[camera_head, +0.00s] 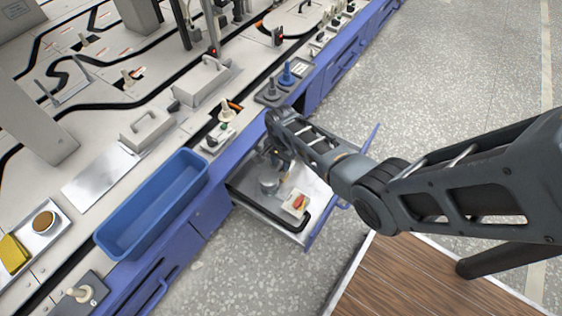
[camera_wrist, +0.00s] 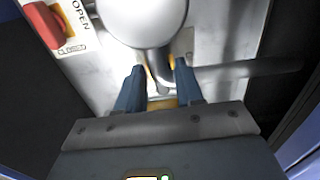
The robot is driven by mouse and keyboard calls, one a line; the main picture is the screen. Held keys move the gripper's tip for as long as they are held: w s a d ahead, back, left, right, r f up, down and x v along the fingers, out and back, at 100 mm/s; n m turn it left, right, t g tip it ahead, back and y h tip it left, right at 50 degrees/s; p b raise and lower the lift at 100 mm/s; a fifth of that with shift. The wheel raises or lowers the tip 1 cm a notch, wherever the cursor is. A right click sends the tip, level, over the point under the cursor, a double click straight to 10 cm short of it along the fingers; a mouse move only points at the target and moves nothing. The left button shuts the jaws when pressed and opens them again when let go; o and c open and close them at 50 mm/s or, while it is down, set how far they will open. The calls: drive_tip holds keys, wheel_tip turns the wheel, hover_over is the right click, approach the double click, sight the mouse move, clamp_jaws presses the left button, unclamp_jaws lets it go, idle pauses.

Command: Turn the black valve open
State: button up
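No valve that is plainly black stands out. A dark grey knob (camera_head: 271,88) on a dark plate stands on the bench edge beside a blue knob (camera_head: 287,74); I cannot tell whether it is the black valve. In the open drawer (camera_head: 262,205) lies a white plate (camera_head: 294,204) with a red handle (camera_head: 301,202), marked OPEN and CLOSED in the wrist view (camera_wrist: 42,27). My gripper (camera_wrist: 160,66) is over the drawer, fingers apart. A round grey metal object (camera_wrist: 147,18) lies just ahead, its narrow handle (camera_wrist: 158,72) showing between the fingertips with gaps beside it.
A blue bin (camera_head: 155,203) stands on the bench left of the drawer. A cream knob (camera_head: 79,294) is at the lower left. The drawer walls enclose my gripper closely. A wooden table (camera_head: 420,280) is at lower right, with open floor beyond my arm.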

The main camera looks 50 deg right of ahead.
clamp_jaws()
